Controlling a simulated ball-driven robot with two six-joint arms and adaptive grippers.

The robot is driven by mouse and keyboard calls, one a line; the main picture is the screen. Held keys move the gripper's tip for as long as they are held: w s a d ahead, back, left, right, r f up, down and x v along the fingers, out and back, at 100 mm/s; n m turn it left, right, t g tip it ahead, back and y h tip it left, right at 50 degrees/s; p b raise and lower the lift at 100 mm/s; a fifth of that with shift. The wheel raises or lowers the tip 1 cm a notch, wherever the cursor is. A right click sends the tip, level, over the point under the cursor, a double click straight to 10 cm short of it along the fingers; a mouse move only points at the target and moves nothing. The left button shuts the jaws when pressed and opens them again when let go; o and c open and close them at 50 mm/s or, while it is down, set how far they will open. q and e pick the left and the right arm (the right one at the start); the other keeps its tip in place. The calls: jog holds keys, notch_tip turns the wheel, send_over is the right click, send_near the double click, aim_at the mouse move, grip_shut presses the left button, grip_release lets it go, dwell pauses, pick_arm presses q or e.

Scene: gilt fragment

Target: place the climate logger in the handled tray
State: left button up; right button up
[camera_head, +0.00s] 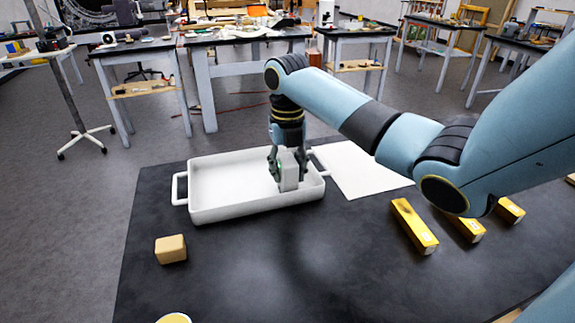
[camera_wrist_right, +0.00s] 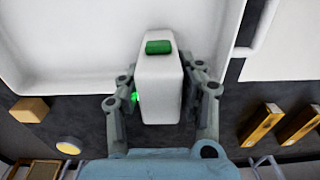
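The climate logger (camera_head: 289,171) is a small white box; the right wrist view shows it (camera_wrist_right: 158,85) with a green patch on one end. My right gripper (camera_head: 288,168) has its two fingers on either side of the logger and is shut on it, as the right wrist view (camera_wrist_right: 160,95) also shows. The handled tray (camera_head: 205,215) is white, shallow and rectangular, with a handle at each end. The logger is over the right part of the tray; I cannot tell whether it touches the floor. The tray fills the top of the wrist view (camera_wrist_right: 70,45). My left gripper is not in view.
A tan block (camera_head: 171,249) lies on the dark table (camera_head: 290,270) in front of the tray. A white sheet (camera_head: 365,170) lies right of the tray. Several yellow bars (camera_head: 414,226) lie at the right. A round yellow-topped thing (camera_head: 174,318) shows at the bottom edge.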

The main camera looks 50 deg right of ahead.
jog(key=o, duration=0.4)
jog(key=shift+c, duration=0.2)
notch_tip(320, 180, up, 9)
jog(key=shift+r, duration=0.15)
notch_tip(320, 180, up, 3)
jog(key=shift+f+p, duration=0.2)
jog(key=shift+p, duration=0.55)
jog(key=shift+r, duration=0.25)
jog(key=shift+f, duration=0.15)
